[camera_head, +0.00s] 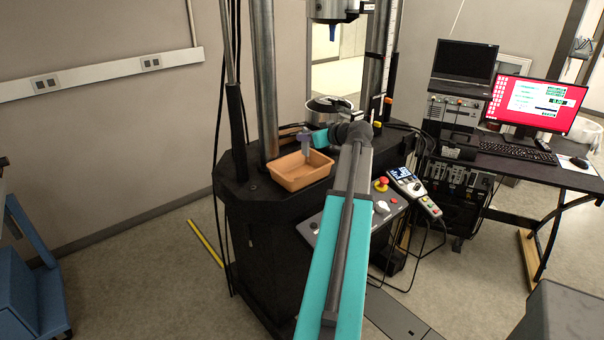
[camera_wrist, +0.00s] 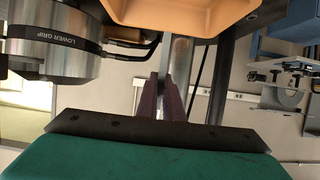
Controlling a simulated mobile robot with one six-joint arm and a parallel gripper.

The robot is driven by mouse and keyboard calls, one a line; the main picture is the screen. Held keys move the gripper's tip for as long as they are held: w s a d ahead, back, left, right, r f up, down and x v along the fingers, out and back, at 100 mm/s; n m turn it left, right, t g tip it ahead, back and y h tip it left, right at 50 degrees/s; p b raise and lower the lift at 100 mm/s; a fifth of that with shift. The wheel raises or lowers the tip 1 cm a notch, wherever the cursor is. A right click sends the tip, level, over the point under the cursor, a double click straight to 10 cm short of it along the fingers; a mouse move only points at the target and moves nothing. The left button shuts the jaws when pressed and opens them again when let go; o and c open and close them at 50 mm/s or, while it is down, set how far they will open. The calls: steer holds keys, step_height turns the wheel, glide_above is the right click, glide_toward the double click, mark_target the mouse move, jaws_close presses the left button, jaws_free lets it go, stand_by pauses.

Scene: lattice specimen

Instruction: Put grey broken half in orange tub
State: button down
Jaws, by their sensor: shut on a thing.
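The orange tub (camera_head: 300,182) sits on the black machine deck, in front of a steel column.
The machine's lower grip (camera_head: 328,108) stands just behind my gripper; it is at the left in the wrist view (camera_wrist: 62,40). A steel column (camera_head: 265,80) rises behind the tub. A control panel with a red button (camera_head: 381,184) is at right.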

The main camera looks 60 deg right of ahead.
mark_target(308, 153)
steer(key=shift+f+p, duration=0.85)
steer(key=shift+f, duration=2.2)
steer(key=shift+f+p, duration=0.55)
steer(key=shift+f, duration=1.3)
steer(key=shift+f+b, duration=0.2)
steer(key=shift+b, duration=0.1)
steer(key=c, duration=1.9)
jaws_free()
steer(key=shift+r+p, duration=0.25)
steer(key=shift+p, duration=0.15)
steer(key=b+v, duration=0.3)
steer(key=v, duration=0.9)
steer(key=shift+b, duration=0.3)
